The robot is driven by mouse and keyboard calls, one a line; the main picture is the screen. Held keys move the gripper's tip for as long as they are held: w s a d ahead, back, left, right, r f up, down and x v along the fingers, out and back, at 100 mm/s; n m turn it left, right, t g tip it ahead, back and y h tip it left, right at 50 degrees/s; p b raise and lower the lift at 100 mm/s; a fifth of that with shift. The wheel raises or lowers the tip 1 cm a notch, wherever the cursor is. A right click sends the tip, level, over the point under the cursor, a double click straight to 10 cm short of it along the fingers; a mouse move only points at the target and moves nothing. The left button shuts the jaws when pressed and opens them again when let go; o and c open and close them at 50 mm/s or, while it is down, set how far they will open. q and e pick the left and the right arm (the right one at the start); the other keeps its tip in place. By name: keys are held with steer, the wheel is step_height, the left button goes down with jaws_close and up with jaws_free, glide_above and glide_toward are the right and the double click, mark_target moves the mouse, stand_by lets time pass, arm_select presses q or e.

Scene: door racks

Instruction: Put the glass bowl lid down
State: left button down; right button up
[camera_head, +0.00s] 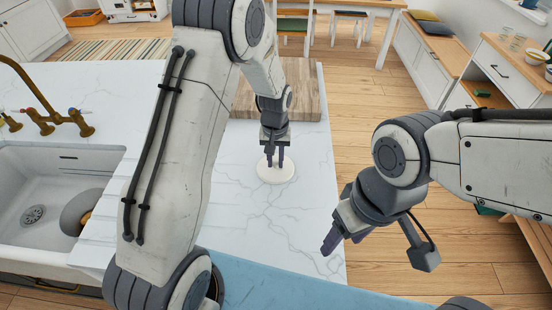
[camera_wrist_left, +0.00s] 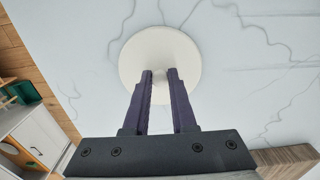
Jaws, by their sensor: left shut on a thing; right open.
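The glass bowl lid (camera_head: 276,172) shows as a round, pale cream disc at the white marble counter, near its right side. It lies flat, on or just above the surface; I cannot tell which. My left gripper (camera_head: 275,161) points down over its middle and is shut on it, with a small gap between the fingers. In the left wrist view the lid (camera_wrist_left: 160,56) sits beyond the fingertips (camera_wrist_left: 160,76), which hide its grip point. My right gripper (camera_head: 338,236) is open and empty, beside the counter's right edge.
A wooden board (camera_head: 306,99) lies on the counter behind the lid. A white sink (camera_head: 37,212) with a brass tap (camera_head: 55,118) is at the left. Bare marble surrounds the lid. A blue surface (camera_head: 285,287) runs along the front, and wooden floor lies to the right.

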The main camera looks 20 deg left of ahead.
arm_select(q)
steer(key=shift+f, duration=0.1)
steer(key=c, duration=0.7)
jaws_free()
steer(key=shift+c, duration=0.2)
